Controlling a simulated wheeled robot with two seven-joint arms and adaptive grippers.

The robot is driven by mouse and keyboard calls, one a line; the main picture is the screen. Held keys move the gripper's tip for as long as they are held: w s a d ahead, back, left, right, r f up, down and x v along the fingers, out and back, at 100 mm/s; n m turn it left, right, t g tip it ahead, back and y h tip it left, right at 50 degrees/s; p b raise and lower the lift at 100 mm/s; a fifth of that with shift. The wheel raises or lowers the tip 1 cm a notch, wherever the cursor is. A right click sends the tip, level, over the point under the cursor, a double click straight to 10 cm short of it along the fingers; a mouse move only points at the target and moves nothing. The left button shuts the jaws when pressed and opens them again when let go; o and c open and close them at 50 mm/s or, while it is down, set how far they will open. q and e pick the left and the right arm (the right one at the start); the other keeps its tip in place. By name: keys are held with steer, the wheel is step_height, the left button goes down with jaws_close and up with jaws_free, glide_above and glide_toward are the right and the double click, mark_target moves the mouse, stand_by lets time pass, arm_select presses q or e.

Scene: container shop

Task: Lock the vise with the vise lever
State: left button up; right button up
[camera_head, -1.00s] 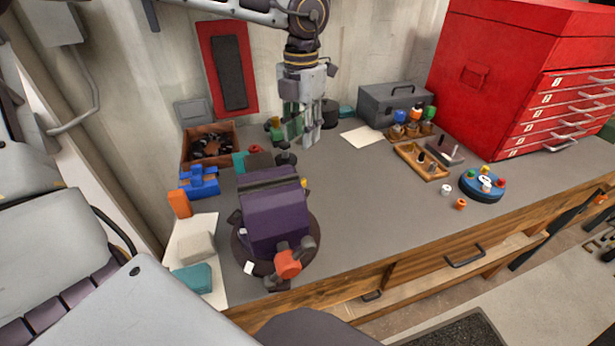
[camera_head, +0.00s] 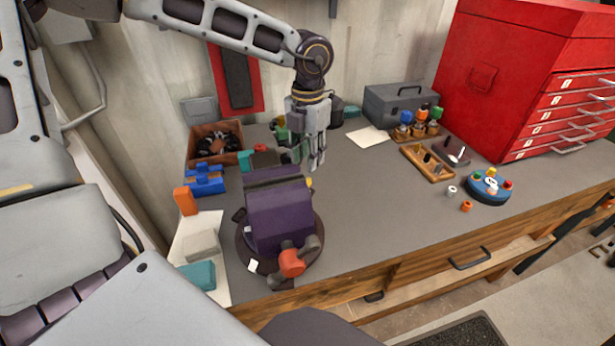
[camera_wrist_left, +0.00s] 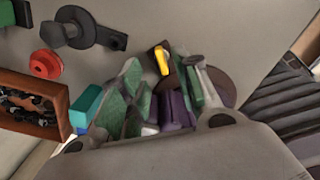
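The purple vise (camera_head: 278,215) stands on a round dark base on the bench, left of the middle in the head view. An orange hub with grey arms, apparently the vise lever (camera_head: 292,262), sits on its near face. My left gripper (camera_head: 308,162) points down just behind and right of the vise, apart from the lever. In the left wrist view its fingers (camera_wrist_left: 160,95) are spread with nothing held. Part of the purple vise (camera_wrist_left: 177,108) shows beyond and between them; the lever cannot be made out there. My right gripper is not in view.
A wooden box (camera_head: 222,162) of dark parts, a blue block (camera_head: 205,181) and an orange block (camera_head: 185,201) stand left of the vise. A wooden tray (camera_head: 418,166) and a blue round stand (camera_head: 484,195) are to the right.

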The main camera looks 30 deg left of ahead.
mark_target(307, 179)
arm_select(q)
steer(key=shift+f, duration=3.55)
jaws_close()
